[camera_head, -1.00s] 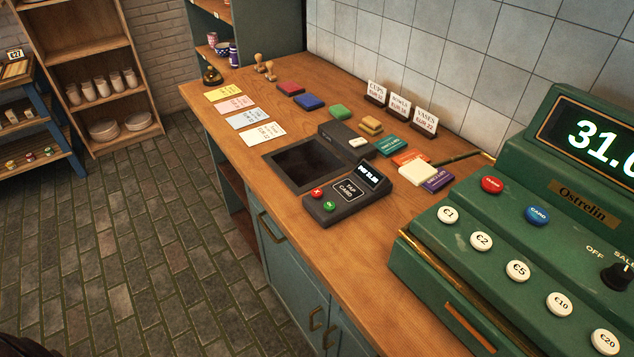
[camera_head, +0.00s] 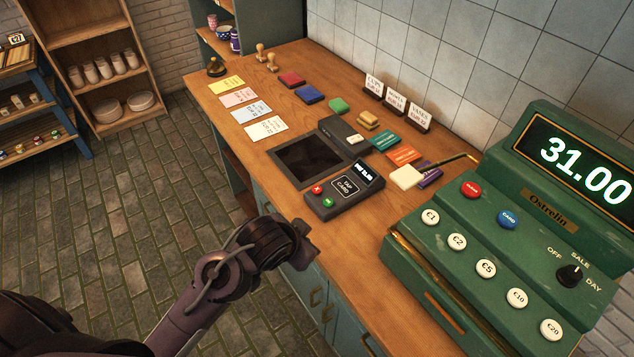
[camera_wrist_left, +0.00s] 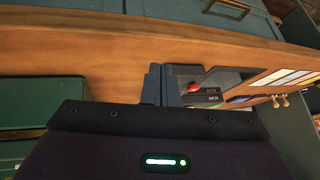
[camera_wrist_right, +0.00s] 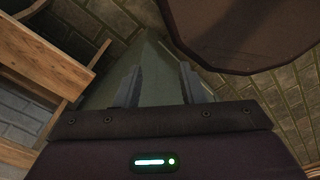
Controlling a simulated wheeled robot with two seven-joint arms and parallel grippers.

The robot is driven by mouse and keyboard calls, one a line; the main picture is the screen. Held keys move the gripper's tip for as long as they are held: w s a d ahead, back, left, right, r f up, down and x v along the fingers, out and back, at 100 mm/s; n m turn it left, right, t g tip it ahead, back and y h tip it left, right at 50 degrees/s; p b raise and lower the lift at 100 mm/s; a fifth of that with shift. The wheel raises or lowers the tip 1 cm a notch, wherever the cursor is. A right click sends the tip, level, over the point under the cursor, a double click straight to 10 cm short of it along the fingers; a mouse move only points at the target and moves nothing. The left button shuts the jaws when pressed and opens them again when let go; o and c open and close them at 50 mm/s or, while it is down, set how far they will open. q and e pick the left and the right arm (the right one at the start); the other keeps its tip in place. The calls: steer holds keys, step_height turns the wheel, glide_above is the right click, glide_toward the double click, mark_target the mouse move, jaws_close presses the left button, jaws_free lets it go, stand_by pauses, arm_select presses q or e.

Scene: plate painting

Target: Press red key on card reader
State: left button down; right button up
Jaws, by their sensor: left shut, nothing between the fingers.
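The card reader (camera_head: 345,192) is a dark box on the wooden counter. It has a lit display, a "TAP CARD" pad, a red key (camera_head: 317,189) with an X and a green key (camera_head: 328,202). My left gripper (camera_head: 307,246) is shut and empty, in front of the counter's near edge, below the reader in the head view and apart from it. In the left wrist view its fingers (camera_wrist_left: 161,72) are together, with the red key (camera_wrist_left: 194,87) just right of them.
A green cash register (camera_head: 500,260) reading 31.00 stands right of the reader. A dark recessed tray (camera_head: 305,160) lies behind-left of it. Coloured cards, pads and small signs (camera_head: 395,101) fill the back of the counter. The front-edge strip is clear.

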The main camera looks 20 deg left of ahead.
arm_select(q)
steer(key=w+d+r+m+t+h, duration=0.1)
steer(key=w+d+r+m+h, duration=0.1)
steer(key=w+r+m, duration=0.3)
steer(key=w+d+r+m+t+h, duration=0.1)
steer(key=w+d+r+m, duration=0.1)
steer(key=w, duration=0.5)
steer(key=w+a+r+m+g, duration=0.1)
steer(key=w+a+r+m, duration=0.1)
steer(key=w+a, duration=0.2)
steer(key=a, duration=0.2)
steer(key=shift+w+a+m+h, duration=0.2)
steer(key=shift+a+m+h, duration=0.2)
steer(key=b, duration=0.7)
glide_above(313, 191)
step_height(313, 191, down, 7)
steer(key=shift+f, duration=0.15)
steer(key=shift+f+b, duration=0.5)
steer(key=shift+f, duration=0.25)
